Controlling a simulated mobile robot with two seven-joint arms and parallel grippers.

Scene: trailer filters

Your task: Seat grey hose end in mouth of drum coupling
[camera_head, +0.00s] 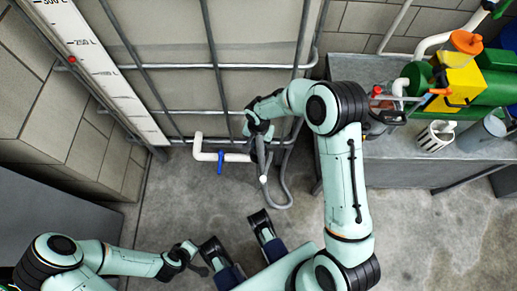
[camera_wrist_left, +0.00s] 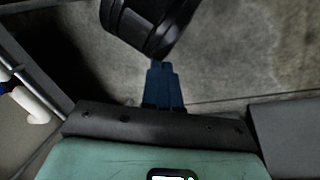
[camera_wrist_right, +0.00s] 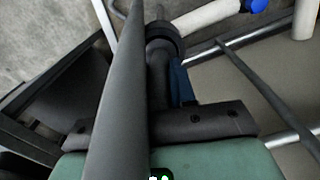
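The grey hose (camera_head: 285,203) makes a loop below my right gripper (camera_head: 262,150) in the head view. In the right wrist view the hose (camera_wrist_right: 118,120) crosses close to the lens and hides part of the gripper. A dark ringed cylinder (camera_wrist_right: 160,45) lies between the fingers; it looks like the hose end. One blue finger (camera_wrist_right: 180,85) shows beside it. The ring meets or overlaps the end of a white pipe (camera_wrist_right: 205,15), likely the drum coupling; I cannot tell if the end is inside its mouth. My left gripper (camera_head: 190,256) is empty, its blue fingers (camera_wrist_left: 163,88) together.
The white pipe has a blue valve handle (camera_head: 220,163) and stands before a caged tank (camera_head: 255,60). Floor at the lower right is clear.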

